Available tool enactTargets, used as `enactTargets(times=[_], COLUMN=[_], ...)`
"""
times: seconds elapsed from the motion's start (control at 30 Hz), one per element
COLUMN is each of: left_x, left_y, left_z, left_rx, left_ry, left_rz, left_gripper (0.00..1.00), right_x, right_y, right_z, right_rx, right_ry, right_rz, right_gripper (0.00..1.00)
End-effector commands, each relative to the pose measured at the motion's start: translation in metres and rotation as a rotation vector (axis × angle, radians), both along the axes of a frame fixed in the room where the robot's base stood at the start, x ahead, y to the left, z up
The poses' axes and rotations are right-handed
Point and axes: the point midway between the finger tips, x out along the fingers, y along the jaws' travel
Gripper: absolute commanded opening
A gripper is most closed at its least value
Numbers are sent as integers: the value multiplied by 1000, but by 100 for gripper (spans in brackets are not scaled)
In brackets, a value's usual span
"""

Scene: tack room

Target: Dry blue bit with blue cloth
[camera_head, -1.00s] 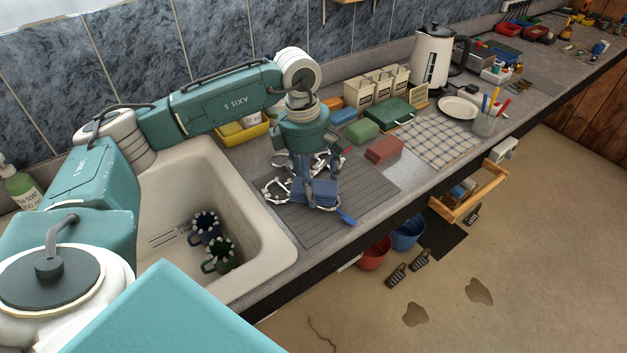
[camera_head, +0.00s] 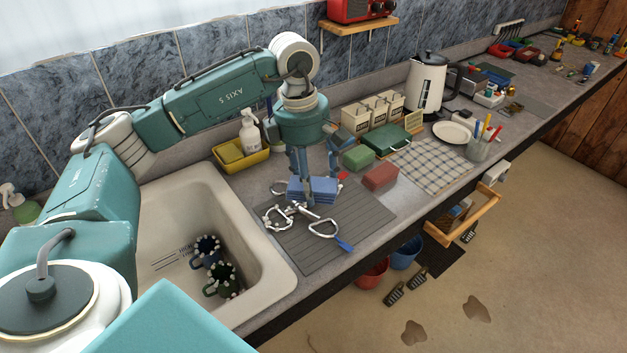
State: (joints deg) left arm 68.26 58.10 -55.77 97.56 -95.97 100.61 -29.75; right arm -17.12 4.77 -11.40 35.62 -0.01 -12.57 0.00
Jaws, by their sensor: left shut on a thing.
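My left gripper (camera_head: 308,198) points down over the grey ribbed mat (camera_head: 372,216) beside the sink. It is shut on the folded blue cloth (camera_head: 318,185). The blue bit (camera_head: 323,229), metal with rings and a blue tag (camera_head: 344,243), lies on the mat just in front of the cloth. Its right ring is uncovered. The gripper and cloth hide part of what lies behind. I cannot tell whether the cloth touches the bit. Another bit with a red tag (camera_head: 342,176) lies partly hidden behind the cloth. My right gripper is not in view.
The sink (camera_head: 255,232) at the left holds dark mugs. A yellow tray (camera_head: 246,161) with a sponge and spray bottle stands behind. Red (camera_head: 380,177) and green (camera_head: 358,157) blocks, a checked cloth (camera_head: 432,168) and a kettle (camera_head: 428,85) are to the right.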

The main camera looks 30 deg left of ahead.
Motion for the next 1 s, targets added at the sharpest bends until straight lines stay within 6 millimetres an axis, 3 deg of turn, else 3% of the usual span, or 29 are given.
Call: enactTargets(times=[0.27,0.73,1.0], left_x=[-1,-20,-24], left_y=[-5,-55,-66], left_z=[6,52,60], left_rx=[0,0,0], left_ry=[-2,-2,0], left_rz=[-3,-4,-1], left_gripper=[26,26,26], right_x=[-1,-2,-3], right_y=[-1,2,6], right_z=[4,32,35], right_rx=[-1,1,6], right_ry=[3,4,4], right_rz=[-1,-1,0], right_gripper=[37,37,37])
